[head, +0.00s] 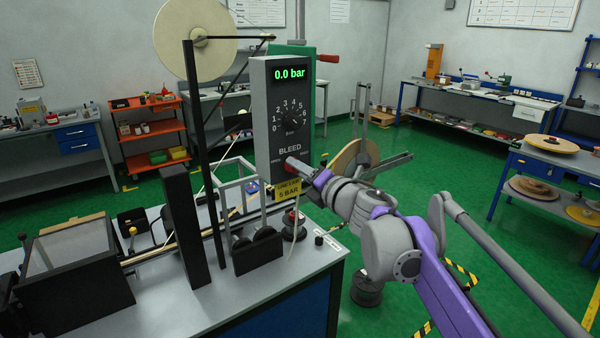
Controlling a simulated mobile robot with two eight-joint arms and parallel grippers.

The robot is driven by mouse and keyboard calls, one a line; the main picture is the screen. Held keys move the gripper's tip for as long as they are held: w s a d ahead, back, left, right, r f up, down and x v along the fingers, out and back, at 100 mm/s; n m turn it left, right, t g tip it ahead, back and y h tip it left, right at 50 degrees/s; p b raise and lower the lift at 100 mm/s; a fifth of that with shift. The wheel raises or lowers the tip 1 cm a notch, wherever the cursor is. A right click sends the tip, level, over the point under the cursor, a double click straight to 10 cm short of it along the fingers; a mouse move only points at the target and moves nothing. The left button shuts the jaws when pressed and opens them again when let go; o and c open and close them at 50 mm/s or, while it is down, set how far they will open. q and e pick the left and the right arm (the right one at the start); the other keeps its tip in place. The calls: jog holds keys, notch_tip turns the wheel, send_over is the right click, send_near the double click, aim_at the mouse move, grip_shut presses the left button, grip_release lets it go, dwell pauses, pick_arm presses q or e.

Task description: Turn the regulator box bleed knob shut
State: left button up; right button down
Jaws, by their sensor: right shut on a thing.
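The regulator box (260,110) stands upright at the middle of the view, above the workbench. Its green display reads 0.0 bar, and a dial numbered from 0 (292,117) sits below that. The label BLEED is printed on its lower face. My right gripper (292,166) reaches in from the right to the spot just under that label and is shut on the bleed knob. The gripper covers nearly all of the knob, so its angle cannot be told. A yellow tag reading 5 BAR (288,190) hangs just below. My left gripper is not in view.
The bench (270,292) carries a dark box with a clear lid (75,250), black posts (185,230) and a large cream reel (195,38) on a stand.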

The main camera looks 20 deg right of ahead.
jog(key=m+b, duration=0.1)
jog(key=m, duration=0.7)
jog(key=shift+y, duration=0.3)
jog(key=shift+m, duration=0.3)
jog(key=c, duration=0.5)
grip_release()
jog(key=shift+d+b, duration=0.1)
jog(key=shift+b, duration=0.2)
jog(key=v, duration=1)
jog(key=shift+s+d+r+b, duration=0.1)
jog(key=shift+s+r+b, duration=0.1)
jog(key=shift+s+b, duration=0.2)
